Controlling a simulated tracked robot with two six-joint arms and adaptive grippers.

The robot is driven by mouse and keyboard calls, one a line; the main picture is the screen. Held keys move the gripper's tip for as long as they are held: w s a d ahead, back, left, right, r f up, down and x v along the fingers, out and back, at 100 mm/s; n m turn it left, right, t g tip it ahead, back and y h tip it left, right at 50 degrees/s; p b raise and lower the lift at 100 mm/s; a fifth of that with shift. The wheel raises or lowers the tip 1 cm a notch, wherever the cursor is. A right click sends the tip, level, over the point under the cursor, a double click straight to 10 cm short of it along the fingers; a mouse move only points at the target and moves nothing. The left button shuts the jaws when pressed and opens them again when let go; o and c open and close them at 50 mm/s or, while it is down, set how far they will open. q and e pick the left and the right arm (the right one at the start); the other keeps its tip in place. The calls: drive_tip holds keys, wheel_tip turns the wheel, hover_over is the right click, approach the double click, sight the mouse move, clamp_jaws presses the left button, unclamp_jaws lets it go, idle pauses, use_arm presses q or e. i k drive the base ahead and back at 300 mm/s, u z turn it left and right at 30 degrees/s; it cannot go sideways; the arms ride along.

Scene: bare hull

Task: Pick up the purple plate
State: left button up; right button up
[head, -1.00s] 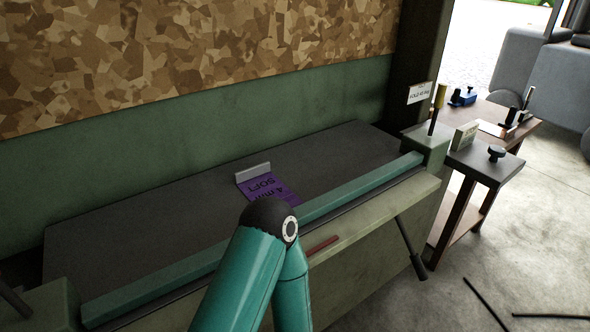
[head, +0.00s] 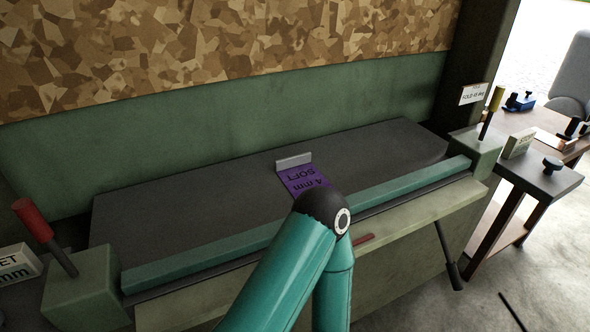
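The purple plate (head: 301,178) lies on the dark flat bed (head: 180,212) of a green machine, near its middle. It carries dark lettering that reads "4 mm SOFT". A grey block (head: 293,161) stands along its far edge. A teal arm link of mine with a black joint hides the near part of the plate. Neither gripper can be seen, so whether anything touches the plate is hidden.
A teal bar (head: 290,226) runs along the bed's front. A red-handled lever (head: 34,220) stands at the left end, a yellow-handled one (head: 496,98) at the right. A side table (head: 540,178) stands right. The bed left of the plate is clear.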

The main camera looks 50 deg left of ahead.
sight(297, 172)
drive_tip(key=u, duration=0.6)
drive_tip(key=k, duration=0.25)
drive_tip(key=u, duration=0.05)
